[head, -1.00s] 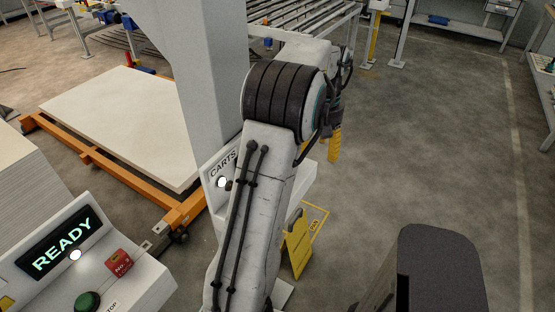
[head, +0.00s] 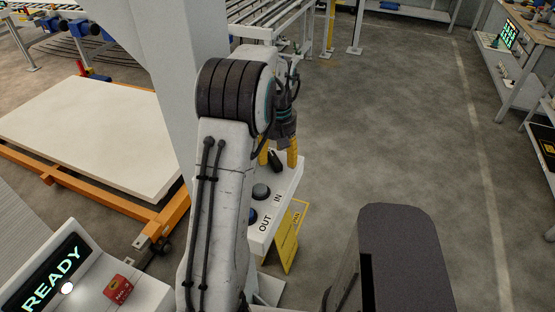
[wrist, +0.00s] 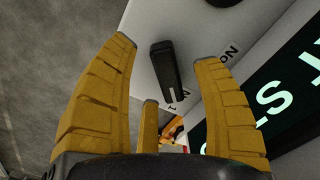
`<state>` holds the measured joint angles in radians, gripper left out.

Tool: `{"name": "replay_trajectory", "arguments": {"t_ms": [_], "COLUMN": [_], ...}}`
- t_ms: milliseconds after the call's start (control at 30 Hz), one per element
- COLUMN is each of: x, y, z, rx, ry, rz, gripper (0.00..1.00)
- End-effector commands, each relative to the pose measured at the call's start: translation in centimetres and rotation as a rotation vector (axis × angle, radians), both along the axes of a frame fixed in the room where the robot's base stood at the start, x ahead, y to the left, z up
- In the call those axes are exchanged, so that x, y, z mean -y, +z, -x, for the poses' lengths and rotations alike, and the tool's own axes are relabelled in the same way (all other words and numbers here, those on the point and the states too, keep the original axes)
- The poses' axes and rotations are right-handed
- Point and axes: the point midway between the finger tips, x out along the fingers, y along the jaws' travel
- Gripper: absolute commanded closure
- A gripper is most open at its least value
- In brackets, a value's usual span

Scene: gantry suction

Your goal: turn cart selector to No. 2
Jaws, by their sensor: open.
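The cart selector, a black bar knob (wrist: 166,70), is on a pale panel (wrist: 140,22) in the wrist view. Its white line is at the end near a label with a 1; another label (wrist: 229,52), partly hidden by a finger, starts with NO. In the head view the knob (head: 275,160) shows small near the panel's far end. My gripper (head: 278,152) has yellow fingers over that end. In the wrist view my gripper (wrist: 166,50) is open, with the knob between its two long fingers. Contact with the knob cannot be told.
Round OUT and IN buttons (head: 261,191) are on the same panel in the head view. A lit display (wrist: 270,105) is beside it in the wrist view. A yellow sign (head: 285,240) stands below. A white slab (head: 95,135) on an orange cart is left; the floor right is open.

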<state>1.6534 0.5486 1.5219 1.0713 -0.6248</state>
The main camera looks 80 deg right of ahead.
Motion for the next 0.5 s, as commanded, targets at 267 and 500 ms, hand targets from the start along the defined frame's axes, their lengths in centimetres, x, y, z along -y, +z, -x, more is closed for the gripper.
{"name": "replay_trajectory", "arguments": {"t_ms": [267, 500], "x": [0.0, 0.0], "y": [-1.7, -1.8], "z": [0.0, 0.0], "rx": [0.000, 0.000], "ry": [0.000, 0.000], "rz": [-0.001, 0.000], "gripper": [0.39, 0.39]}}
